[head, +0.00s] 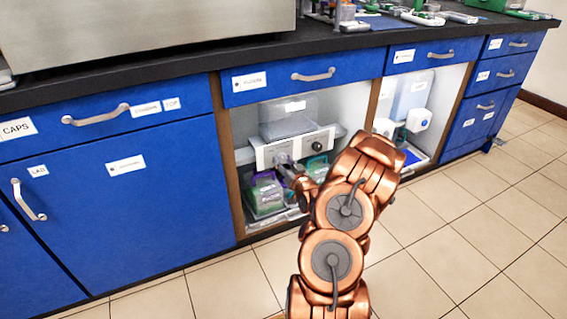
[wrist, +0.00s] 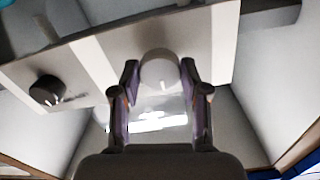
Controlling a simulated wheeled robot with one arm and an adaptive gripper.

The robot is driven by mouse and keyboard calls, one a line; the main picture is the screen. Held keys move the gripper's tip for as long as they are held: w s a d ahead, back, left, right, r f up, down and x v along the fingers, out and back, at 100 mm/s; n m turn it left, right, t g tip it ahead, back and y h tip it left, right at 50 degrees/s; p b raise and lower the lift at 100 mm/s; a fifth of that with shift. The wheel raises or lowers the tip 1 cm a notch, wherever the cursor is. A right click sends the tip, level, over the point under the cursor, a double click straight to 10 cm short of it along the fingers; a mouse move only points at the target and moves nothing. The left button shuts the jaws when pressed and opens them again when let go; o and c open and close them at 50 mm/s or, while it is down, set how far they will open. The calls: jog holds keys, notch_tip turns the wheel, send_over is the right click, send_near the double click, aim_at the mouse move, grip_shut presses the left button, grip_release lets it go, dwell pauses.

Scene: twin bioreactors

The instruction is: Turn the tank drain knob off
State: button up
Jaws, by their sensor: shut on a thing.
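A pale round knob (wrist: 160,70) sits on a light panel in the wrist view, with a small white mark on its face. My gripper (wrist: 160,82) has one finger on each side of it and is shut on it. A second, dark knob (wrist: 46,90) is on the same panel to the left, clear of the fingers. In the head view the white panel (head: 262,156) is inside the open cabinet bay, and my gripper (head: 284,164) reaches its left part. Another knob (head: 317,146) shows at right. I cannot read which knob is the tank drain.
A clear tank (head: 288,118) stands above the panel. Green and purple containers (head: 264,195) sit below it. A wooden cabinet upright (head: 231,155) is left of the bay. A second open bay with a similar white unit (head: 418,119) is at right. The tiled floor (head: 450,235) in front is clear.

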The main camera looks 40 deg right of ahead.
jog(key=shift+r+p, duration=0.1)
jog(key=shift+p, duration=0.25)
jog(key=n+p, duration=0.2)
jog(key=n, duration=0.2)
jog(key=shift+r+p, duration=0.1)
jog(key=shift+p, duration=0.3)
jog(key=shift+f+n+p, duration=0.2)
jog(key=shift+n+p, duration=0.35)
jog(key=shift+n, duration=1.95)
jog(key=o, duration=1.1)
jog(key=shift+o, duration=0.2)
jog(key=shift+s, duration=0.1)
jog(key=v, duration=1.2)
